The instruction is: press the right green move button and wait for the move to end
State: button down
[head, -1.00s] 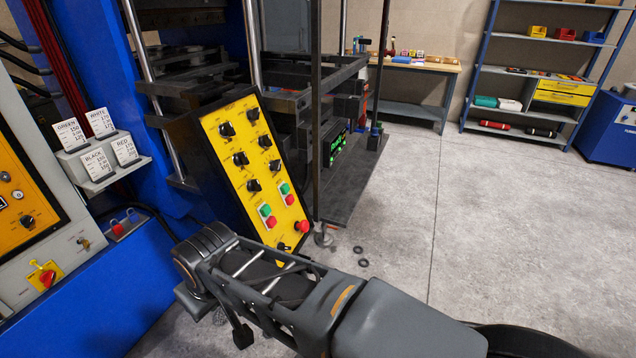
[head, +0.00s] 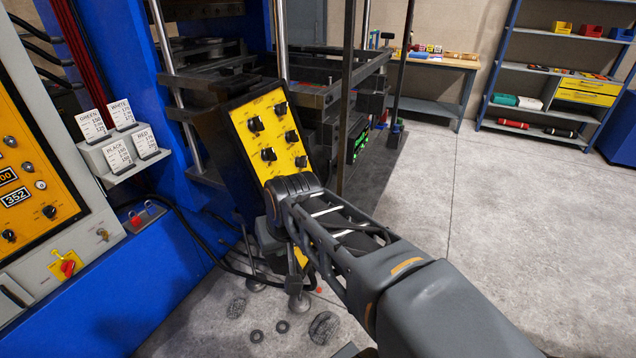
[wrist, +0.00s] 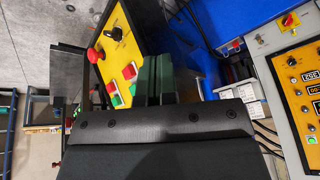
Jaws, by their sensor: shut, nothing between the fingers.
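The tilted yellow control panel (head: 262,130) stands in front of the press in the head view. My arm covers its lower part, hiding the buttons and my gripper there. The wrist view shows that part upside down: the right green button (wrist: 117,100) with a red one (wrist: 111,87), and the left green button (wrist: 137,88) with another red one (wrist: 129,71). My gripper (wrist: 158,60) is shut and empty. Its dark green fingers appear beside the left green button, away from the right one. I cannot tell its distance from the panel.
A red mushroom button (wrist: 95,55) and a black knob (wrist: 116,34) are on the same panel. A card holder (head: 125,155) and a grey control cabinet (head: 60,215) stand left. Small black rings (head: 282,327) lie on the floor. Open floor (head: 510,230) lies right.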

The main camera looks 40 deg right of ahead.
jog(key=w+d+r+m, duration=0.2)
jog(key=d+r+m, duration=0.1)
jog(key=d, duration=0.3)
jog(key=w+d+r+m+t, duration=0.1)
jog(key=w+d+r+m, duration=0.1)
jog(key=d, duration=0.5)
jog(key=w+d+r+m+h, duration=0.1)
jog(key=w+d+r+m, duration=0.1)
jog(key=d, duration=0.5)
jog(key=shift+r+m+t+b, duration=0.3)
jog(key=shift+r+m+b, duration=0.15)
jog(key=shift+r+m, duration=0.55)
jog(key=shift+w+f, duration=0.1)
jog(key=shift+f, duration=0.05)
jog(key=w+a+r+p+x, duration=0.1)
jog(key=w+p+x, duration=0.1)
jog(key=x, duration=1)
jog(key=shift+w+a+f, duration=0.15)
jog(key=shift+a+f, duration=0.2)
jog(key=shift+a, duration=0.05)
